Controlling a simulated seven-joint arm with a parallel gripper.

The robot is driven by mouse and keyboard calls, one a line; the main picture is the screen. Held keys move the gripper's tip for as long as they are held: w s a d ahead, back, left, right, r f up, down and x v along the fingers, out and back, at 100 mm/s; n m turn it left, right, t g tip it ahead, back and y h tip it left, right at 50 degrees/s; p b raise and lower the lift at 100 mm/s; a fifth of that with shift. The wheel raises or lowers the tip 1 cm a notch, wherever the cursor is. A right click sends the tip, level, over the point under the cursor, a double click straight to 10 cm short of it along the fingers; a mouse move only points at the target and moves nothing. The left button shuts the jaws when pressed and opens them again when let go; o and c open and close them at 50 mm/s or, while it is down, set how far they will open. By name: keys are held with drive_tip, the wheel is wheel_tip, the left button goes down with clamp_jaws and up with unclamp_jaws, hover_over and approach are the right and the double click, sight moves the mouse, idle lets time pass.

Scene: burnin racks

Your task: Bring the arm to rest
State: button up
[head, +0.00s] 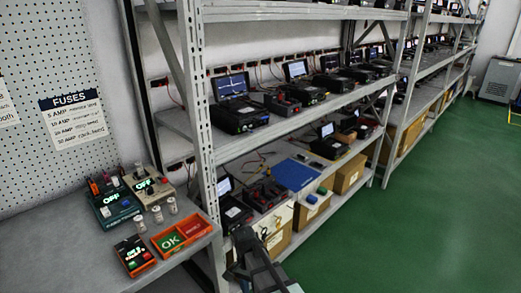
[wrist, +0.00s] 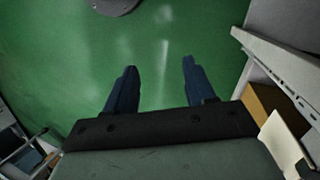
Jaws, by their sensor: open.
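My gripper (wrist: 158,84) shows in the wrist view with its two dark fingers spread apart. Nothing is between them, and the green floor (wrist: 165,45) lies beyond. In the head view my arm (head: 258,262) stands at the bottom centre, in front of the lower part of the rack. I cannot make out the fingers clearly in that view.
A grey bench (head: 60,248) at left carries several small devices and an orange tray (head: 207,224) with green and red parts. A metal rack (head: 203,130) holds several testers, with cardboard boxes (head: 348,175) low down. The green floor at right is clear.

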drive_tip(key=s+d+f+n+g, duration=0.1)
drive_tip(key=s+d+f+n, duration=0.1)
drive_tip(key=s+d+f, duration=0.4)
drive_tip(key=s+d+f+n+g+y, duration=0.1)
drive_tip(key=s+d+f+n, duration=0.1)
drive_tip(key=s+d+f, duration=0.5)
drive_tip(key=s+d+f+n+g, duration=0.1)
drive_tip(key=s+d+f, duration=0.5)
drive_tip(key=s+f, duration=0.6)
drive_tip(key=s+n, duration=0.1)
drive_tip(key=s, duration=0.3)
drive_tip(key=shift+s+d+y, duration=0.3)
drive_tip(key=shift+d, duration=0.05)
drive_tip(key=shift+f, duration=0.1)
